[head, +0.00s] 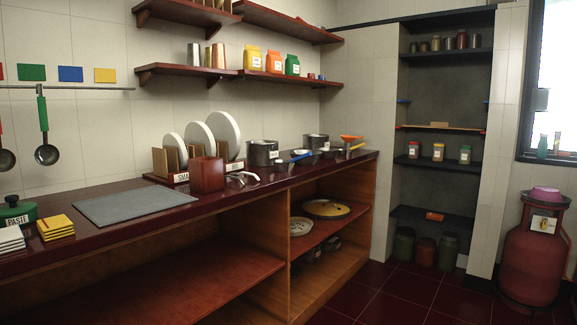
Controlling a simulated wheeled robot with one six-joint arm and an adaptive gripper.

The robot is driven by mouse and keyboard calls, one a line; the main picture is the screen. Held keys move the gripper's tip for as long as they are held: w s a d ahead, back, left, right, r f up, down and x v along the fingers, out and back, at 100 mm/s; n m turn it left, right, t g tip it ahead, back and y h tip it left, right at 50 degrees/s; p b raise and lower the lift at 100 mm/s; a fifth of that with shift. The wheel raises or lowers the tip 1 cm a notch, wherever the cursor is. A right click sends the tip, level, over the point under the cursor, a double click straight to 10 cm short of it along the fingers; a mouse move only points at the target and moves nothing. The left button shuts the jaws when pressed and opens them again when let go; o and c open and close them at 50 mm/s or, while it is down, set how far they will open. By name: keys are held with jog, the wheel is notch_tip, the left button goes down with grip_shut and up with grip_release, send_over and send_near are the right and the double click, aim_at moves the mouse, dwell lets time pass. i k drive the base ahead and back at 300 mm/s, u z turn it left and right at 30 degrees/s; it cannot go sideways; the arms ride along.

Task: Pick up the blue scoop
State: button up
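A small utensil with a blue handle (301,157) lies on the dark red counter (150,211), towards its right part beside the metal pots. It is small and partly crowded by the things around it, so I cannot tell for sure that it is the blue scoop. A small blue piece (403,101) also shows at the left edge of the tall alcove, too small to make out. My gripper is not in view.
Near the blue handle stand a metal pot (263,153), a dark red box (207,175) and a plate rack with white plates (225,130). Ladles (47,154) hang at left. A red gas cylinder (531,256) stands at right. The tiled floor (385,295) before the alcove is clear.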

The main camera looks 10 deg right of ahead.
aim_at(279, 165)
jog(key=z, duration=0.65)
jog(key=i, duration=0.75)
jog(key=z, duration=0.8)
jog(key=i, duration=1)
jog(key=u, duration=0.7)
jog(key=i, duration=0.7)
jog(key=u, duration=0.6)
